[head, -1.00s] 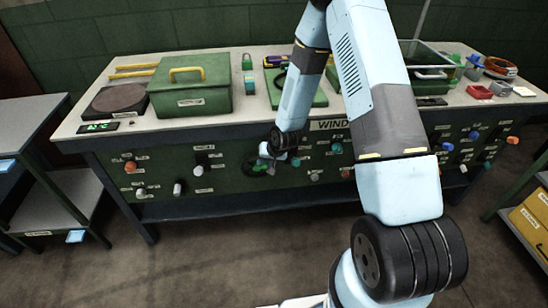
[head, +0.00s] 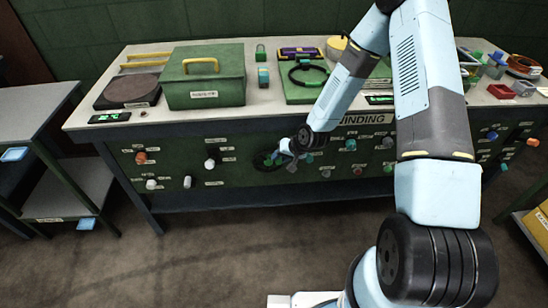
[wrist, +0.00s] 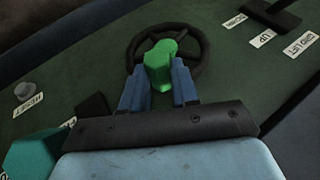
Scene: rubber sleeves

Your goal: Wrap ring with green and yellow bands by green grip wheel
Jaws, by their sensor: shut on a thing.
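The grip wheel is a black rimmed wheel (wrist: 203,50) with a green grip (wrist: 158,68) on the green panel front, and it also shows in the head view (head: 263,161). My gripper (wrist: 160,82) has its blue fingers on both sides of the green grip and is shut on it; in the head view the gripper (head: 285,150) is small at the wheel. A dark ring (head: 291,77) lies on a green board (head: 296,97) on the bench top. I cannot make out green or yellow bands on it.
A green lidded box (head: 205,92) and a dark round plate (head: 128,92) stand on the bench left of the board. Several knobs, such as an orange one (head: 141,157), stick out of the panel around the wheel. A grey shelf (head: 35,95) stands at left.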

